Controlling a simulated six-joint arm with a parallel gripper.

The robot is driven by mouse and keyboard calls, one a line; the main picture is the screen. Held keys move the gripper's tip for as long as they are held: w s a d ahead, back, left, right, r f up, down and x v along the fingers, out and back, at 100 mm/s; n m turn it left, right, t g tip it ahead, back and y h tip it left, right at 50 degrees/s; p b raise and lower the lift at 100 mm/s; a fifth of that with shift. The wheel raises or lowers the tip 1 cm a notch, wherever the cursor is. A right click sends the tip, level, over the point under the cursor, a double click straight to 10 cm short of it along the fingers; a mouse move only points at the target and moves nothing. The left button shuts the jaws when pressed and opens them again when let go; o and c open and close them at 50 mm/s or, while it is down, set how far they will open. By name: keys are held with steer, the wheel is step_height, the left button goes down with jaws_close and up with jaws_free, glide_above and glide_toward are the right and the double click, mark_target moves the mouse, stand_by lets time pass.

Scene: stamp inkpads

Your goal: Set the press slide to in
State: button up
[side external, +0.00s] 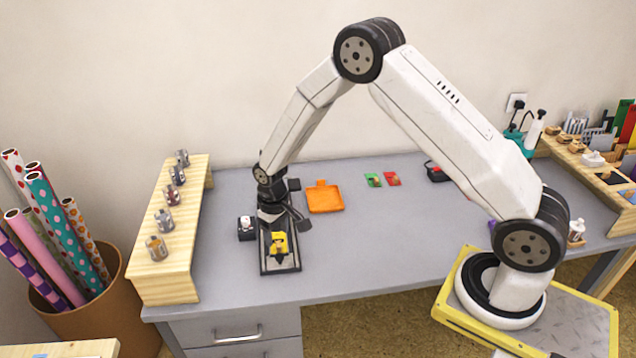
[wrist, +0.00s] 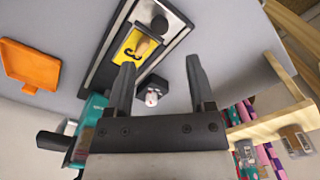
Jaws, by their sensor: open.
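The press slide is a dark track (side external: 267,264) with light edges at the front left of the desk. A yellow plate (side external: 279,244) with a dark mark and small knob sits on it, toward the front end. In the wrist view the plate (wrist: 133,46) shows beyond my fingertips. My gripper (wrist: 160,68) is open and empty, apart from the plate. From the side, my wrist (side external: 270,207) is over the track's rear part and hides it. A small dark block (side external: 247,229) with a white figure stands left of the track; it also shows between my fingers (wrist: 152,97).
A wooden shelf with jars (side external: 166,246) stands on the left. A teal part (wrist: 88,128) is close to my gripper. The desk's front middle is clear.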

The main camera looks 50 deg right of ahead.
mark_target(279, 256)
steer(key=shift+f, duration=0.1)
steer(key=shift+f, duration=3.8)
jaws_close()
